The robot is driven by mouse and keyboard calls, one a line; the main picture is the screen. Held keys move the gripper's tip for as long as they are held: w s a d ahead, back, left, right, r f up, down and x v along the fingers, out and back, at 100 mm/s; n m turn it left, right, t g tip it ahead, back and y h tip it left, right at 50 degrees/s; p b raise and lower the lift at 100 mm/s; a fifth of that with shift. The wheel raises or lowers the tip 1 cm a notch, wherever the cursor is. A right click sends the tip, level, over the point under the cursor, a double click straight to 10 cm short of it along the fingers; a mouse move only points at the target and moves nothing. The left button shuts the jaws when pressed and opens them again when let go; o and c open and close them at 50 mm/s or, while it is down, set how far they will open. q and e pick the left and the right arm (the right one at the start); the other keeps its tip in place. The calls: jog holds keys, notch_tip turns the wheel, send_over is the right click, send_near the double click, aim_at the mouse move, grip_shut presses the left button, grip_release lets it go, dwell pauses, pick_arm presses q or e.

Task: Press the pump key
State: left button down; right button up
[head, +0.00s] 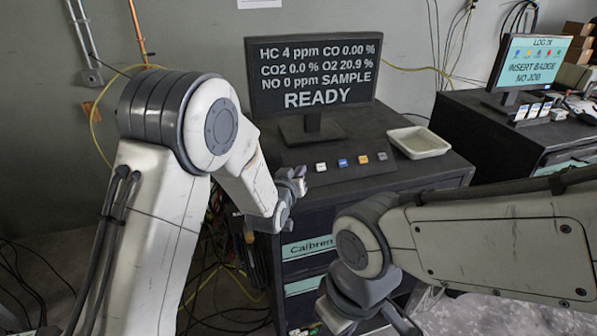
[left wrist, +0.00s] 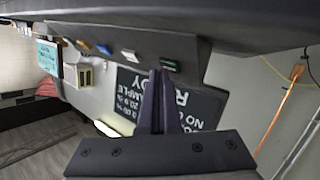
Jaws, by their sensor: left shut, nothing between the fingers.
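A sloped dark key panel (head: 345,176) lies on the cabinet top in front of the monitor. It carries a white key (head: 320,167), a blue key (head: 342,163), a yellow key (head: 363,159) and a grey key (head: 382,156); their labels are too small to read. In the left wrist view a green key (left wrist: 170,65) also shows, just beyond my fingertips. My left gripper (head: 298,180) is shut and empty, at the panel's left end; whether it touches a key I cannot tell. My right gripper (head: 368,318) is open, low in front of the cabinet.
The monitor (head: 314,75) reads READY with gas values and SAMPLE. A pale tray (head: 418,142) sits right of the keys. Another dark cabinet with a login screen (head: 532,62) stands at the right. Cables hang left of the cabinet.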

pick_arm(q)
jog(key=shift+f, duration=0.1)
dwell(0.3)
jog(key=shift+s+r, duration=0.3)
jog(key=shift+r, duration=0.1)
jog(key=s+d+r+p, duration=0.1)
jog(key=s+r+p, duration=0.1)
jog(key=s+r, duration=0.1)
jog(key=shift+s+d+r, duration=0.2)
jog(key=shift+s+r, duration=0.1)
jog(key=shift+r, duration=0.5)
jog(key=shift+s, duration=0.1)
